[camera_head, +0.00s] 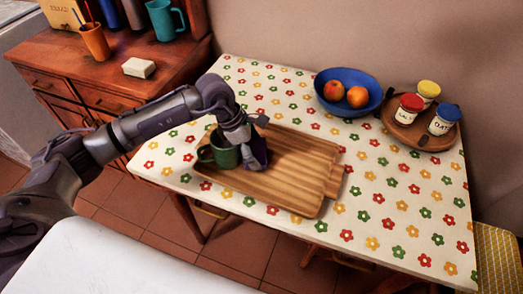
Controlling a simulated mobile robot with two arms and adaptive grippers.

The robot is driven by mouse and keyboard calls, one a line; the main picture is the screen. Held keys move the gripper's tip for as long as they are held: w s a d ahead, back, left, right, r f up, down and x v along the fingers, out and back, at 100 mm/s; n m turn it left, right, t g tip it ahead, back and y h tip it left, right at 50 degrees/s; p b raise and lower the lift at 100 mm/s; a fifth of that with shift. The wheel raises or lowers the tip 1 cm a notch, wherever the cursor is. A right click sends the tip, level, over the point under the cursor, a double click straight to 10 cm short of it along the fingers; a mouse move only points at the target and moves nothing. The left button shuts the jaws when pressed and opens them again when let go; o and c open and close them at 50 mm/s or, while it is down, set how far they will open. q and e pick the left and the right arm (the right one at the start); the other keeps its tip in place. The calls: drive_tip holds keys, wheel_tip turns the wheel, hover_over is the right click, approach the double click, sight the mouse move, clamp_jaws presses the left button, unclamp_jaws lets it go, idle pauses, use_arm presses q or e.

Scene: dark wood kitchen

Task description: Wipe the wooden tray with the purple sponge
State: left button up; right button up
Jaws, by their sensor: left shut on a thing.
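The wooden tray (295,160) lies on the table with the flower-pattern cloth. My left gripper (250,148) is over the left part of the tray, pointing down. It is shut on the purple sponge (262,158), which shows only as a small dark purple patch under the fingers. The sponge is at or just above the tray surface; I cannot tell if it touches. A green mug (223,152) stands on the tray's left part, close beside the gripper. My right gripper is not in view.
A blue bowl (347,82) with fruit stands behind the tray. A round wooden board (408,137) with several jars is at the back right. A cabinet (100,80) at left holds a white block (139,68) and cups. The cloth right of the tray is clear.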

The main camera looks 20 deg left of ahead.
sight(263, 153)
use_arm(q)
drive_tip(key=shift+s+a+f, duration=0.15)
drive_tip(key=shift+a+f, duration=0.1)
drive_tip(key=shift+a, duration=0.3)
drive_tip(key=shift+r, duration=0.2)
drive_tip(key=shift+d+b, duration=0.4)
drive_tip(key=shift+d, duration=1.3)
drive_tip(key=shift+r+p, duration=0.3)
drive_tip(key=shift+r, duration=0.3)
wheel_tip(263, 153, up, 4)
drive_tip(key=p, duration=0.2)
drive_tip(key=shift+r+p, duration=0.2)
drive_tip(key=shift+p, duration=0.1)
drive_tip(key=shift+r, duration=0.25)
